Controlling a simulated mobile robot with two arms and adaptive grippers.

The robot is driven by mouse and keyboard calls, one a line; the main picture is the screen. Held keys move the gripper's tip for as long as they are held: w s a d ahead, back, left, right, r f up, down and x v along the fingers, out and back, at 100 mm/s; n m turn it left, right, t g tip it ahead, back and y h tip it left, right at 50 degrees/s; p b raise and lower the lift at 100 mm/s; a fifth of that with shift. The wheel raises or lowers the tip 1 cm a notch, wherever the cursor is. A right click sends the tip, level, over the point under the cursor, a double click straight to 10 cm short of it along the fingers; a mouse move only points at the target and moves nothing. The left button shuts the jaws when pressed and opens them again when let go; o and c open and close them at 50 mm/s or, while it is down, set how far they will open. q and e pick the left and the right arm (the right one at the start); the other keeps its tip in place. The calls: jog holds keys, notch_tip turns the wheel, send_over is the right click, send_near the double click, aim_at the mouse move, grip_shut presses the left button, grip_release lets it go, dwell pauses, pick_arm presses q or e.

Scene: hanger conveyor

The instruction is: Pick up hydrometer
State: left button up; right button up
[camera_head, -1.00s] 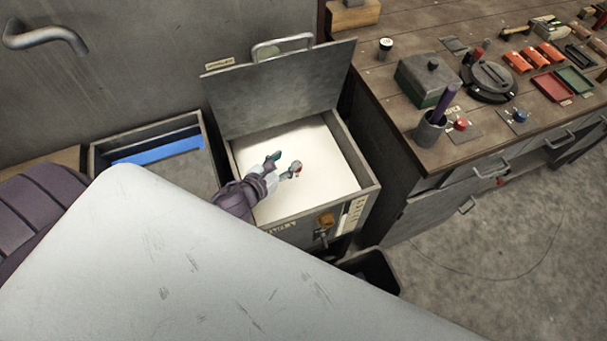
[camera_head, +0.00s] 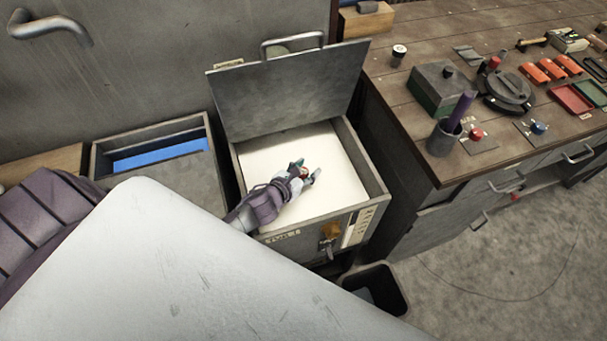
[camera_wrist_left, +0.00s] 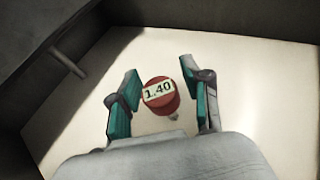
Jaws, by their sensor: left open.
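The hydrometer (camera_wrist_left: 160,95) shows in the left wrist view as a red round top with a white label reading 1.40. A small pale tip shows below it, and it stands over the white surface inside an open grey box (camera_head: 381,190). My left gripper (camera_wrist_left: 158,88) is open, with one teal-padded finger on each side of the hydrometer. A gap shows between each finger and the red top. In the head view my left gripper (camera_head: 305,172) is over the box's white inside and largely hides the hydrometer. My right gripper is not in view.
The box's raised lid (camera_head: 290,90) stands behind the gripper, and its walls surround it. A second bin (camera_head: 100,165) with blue inside is to the left. A wooden bench (camera_head: 440,170) with tools is to the right. A dark bin (camera_head: 395,285) stands in front.

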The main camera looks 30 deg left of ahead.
pick_arm(q)
jog(key=shift+w+f, duration=0.3)
jog(key=shift+w, duration=0.3)
grip_shut()
